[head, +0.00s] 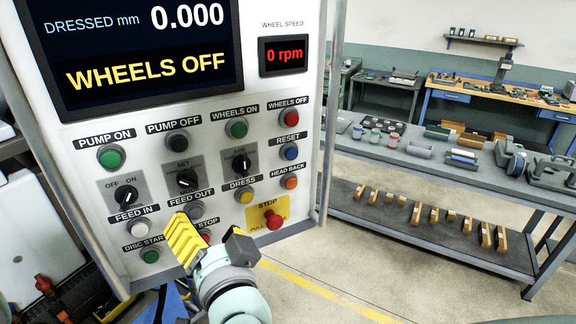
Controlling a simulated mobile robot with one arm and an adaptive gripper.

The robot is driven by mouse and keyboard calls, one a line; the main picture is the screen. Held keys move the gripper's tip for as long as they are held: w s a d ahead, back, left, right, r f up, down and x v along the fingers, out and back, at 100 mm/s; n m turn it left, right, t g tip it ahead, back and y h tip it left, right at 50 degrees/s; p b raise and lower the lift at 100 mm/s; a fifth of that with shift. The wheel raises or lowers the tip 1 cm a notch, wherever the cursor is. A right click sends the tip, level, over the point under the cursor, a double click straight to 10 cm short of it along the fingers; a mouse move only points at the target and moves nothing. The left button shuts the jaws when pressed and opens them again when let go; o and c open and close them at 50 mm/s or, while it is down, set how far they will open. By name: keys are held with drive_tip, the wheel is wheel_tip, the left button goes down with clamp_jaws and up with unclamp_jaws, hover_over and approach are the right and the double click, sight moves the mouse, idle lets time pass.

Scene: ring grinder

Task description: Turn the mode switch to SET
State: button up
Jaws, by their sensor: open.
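The control panel (78,148) fills the left half of the head view. The switch with a SET label, which I take as the mode switch, is a black rotary knob (187,179) on a dark grey plate in the middle of the switch row. Its other label and exact pointer direction are too small to read surely. My gripper (212,228) is open and empty, in front of the panel's lower part. It shows below the knob and apart from it. Its yellow-padded finger is on the left, and it partly hides the lower buttons.
Another rotary switch stands on each side: OFF/ON (125,194) at left and one (241,163) at right. Buttons surround them, including FEED OUT (195,211) just below and a red STOP mushroom (272,219). The display (140,50) reads WHEELS OFF. A workbench (400,152) stands right.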

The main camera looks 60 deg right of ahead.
sight(189, 185)
drive_tip(key=p+x, duration=0.5)
drive_tip(key=x, duration=0.1)
drive_tip(key=p+x, duration=0.5)
drive_tip(key=shift+w+d+r, duration=0.15)
drive_tip(key=shift+w+r, duration=0.05)
drive_tip(key=shift+w, duration=0.2)
drive_tip(key=shift+p+x, duration=0.75)
drive_tip(key=shift+x, duration=0.25)
drive_tip(key=shift+d+f, duration=0.1)
drive_tip(key=shift+f, duration=0.05)
drive_tip(key=shift+o, duration=0.2)
drive_tip(key=shift+f, duration=0.1)
drive_tip(key=c, duration=1.2)
